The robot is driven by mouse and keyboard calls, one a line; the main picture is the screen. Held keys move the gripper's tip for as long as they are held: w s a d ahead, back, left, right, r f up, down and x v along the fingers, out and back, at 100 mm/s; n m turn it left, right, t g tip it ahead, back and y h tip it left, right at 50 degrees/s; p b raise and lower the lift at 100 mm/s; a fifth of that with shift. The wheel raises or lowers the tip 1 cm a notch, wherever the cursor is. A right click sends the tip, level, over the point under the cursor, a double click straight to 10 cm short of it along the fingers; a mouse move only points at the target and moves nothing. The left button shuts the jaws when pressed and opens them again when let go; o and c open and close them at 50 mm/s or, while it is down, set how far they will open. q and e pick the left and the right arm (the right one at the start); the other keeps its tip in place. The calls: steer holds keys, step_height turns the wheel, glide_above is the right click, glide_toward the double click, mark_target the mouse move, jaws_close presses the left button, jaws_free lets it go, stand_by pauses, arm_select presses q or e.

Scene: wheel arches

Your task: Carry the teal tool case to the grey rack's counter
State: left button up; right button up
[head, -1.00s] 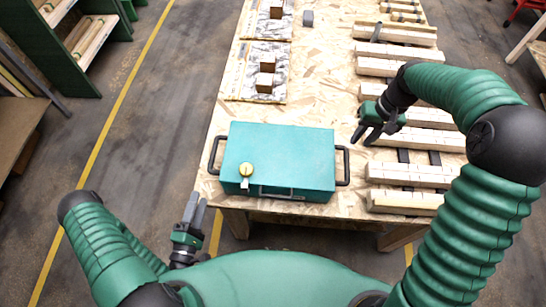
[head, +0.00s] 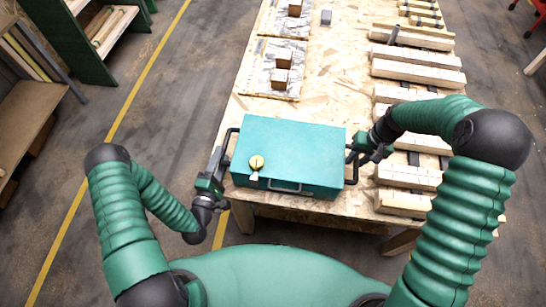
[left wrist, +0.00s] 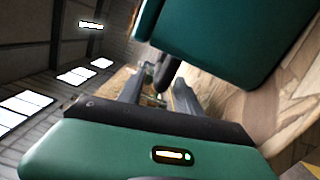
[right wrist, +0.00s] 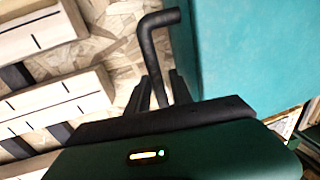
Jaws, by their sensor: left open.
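The teal tool case (head: 300,145) lies flat on the wooden table, with a yellow round tag on its front left and a black handle at each end. My left gripper (head: 217,165) is open at the left handle; in the left wrist view the dark handle (left wrist: 166,72) stands between its fingers (left wrist: 160,95). My right gripper (head: 360,152) is at the right handle; in the right wrist view the handle (right wrist: 148,45) runs down between its fingers (right wrist: 160,90). Whether those fingers press on it is unclear. I cannot make out the grey rack's counter.
The table (head: 335,75) bears stacked pale timber (head: 410,177) on the right, close to my right arm, and boards with wooden blocks (head: 275,75) behind the case. A green shelf (head: 75,40) stands at the upper left. The floor left of the table is clear.

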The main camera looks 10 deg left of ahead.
mark_target(226, 148)
arm_select(q)
steer(key=w, duration=0.2)
steer(key=w+d, duration=0.1)
steer(key=w, duration=0.1)
arm_select(e)
step_height(226, 148, down, 4)
steer(key=shift+w+a+f, duration=0.1)
steer(key=shift+a, duration=0.05)
arm_select(q)
steer(key=shift+a, duration=0.1)
arm_select(e)
steer(key=shift+a, duration=0.1)
arm_select(q)
steer(key=shift+a, duration=0.1)
steer(key=c, duration=0.4)
arm_select(e)
steer(key=c, duration=0.5)
arm_select(q)
jaws_close()
arm_select(e)
jaws_close()
steer(key=shift+r, duration=0.2)
